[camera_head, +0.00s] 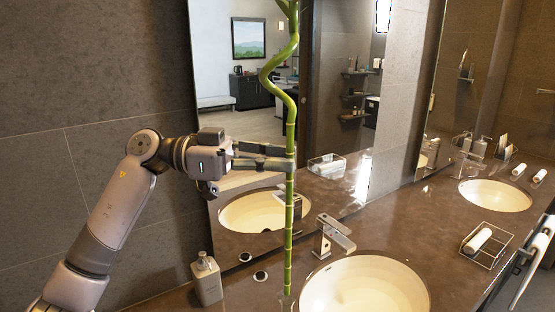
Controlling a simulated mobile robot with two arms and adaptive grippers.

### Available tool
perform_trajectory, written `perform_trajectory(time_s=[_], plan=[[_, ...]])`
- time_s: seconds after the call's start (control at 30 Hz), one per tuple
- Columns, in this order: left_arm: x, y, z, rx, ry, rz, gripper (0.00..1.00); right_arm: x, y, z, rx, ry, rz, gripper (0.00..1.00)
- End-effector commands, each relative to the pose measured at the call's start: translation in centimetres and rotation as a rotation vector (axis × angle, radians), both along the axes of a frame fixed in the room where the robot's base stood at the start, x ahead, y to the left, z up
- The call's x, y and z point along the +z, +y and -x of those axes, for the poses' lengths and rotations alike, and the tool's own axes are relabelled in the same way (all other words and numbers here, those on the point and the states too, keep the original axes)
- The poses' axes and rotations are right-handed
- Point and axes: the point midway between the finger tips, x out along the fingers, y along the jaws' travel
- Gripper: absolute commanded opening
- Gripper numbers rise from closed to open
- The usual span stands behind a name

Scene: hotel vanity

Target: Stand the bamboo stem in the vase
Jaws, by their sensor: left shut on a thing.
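The bamboo stem (290,130) is green, jointed and upright, with a wavy upper part that runs out of the top of the picture. My left gripper (290,163) comes in from the left and is shut on the stem's straight part. My right gripper is not in view.
A soap bottle (206,280) stands left of the stem. A faucet (332,236) and a basin (366,288) are close on its right. A wire basket with a rolled towel (477,241) is farther right. A large mirror (226,60) stands behind. Some brown counter (400,232) is bare.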

Motion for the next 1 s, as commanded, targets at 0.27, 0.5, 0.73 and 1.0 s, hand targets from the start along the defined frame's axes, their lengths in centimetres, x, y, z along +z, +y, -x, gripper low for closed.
perform_trajectory(time_s=[0.27,0.5,0.73,1.0], plan=[[-0.6,0.0,0.0,0.001,0.001,0.000,0.00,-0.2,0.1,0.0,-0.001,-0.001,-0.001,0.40],[-1.5,0.0,0.0,0.001,0.000,0.000,0.00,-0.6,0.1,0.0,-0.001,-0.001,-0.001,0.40],[-2.5,0.0,0.0,0.002,0.000,0.000,0.00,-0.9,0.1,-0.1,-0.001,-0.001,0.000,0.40],[-3.5,0.0,0.0,0.001,0.001,0.000,0.00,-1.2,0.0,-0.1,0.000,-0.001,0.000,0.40]])
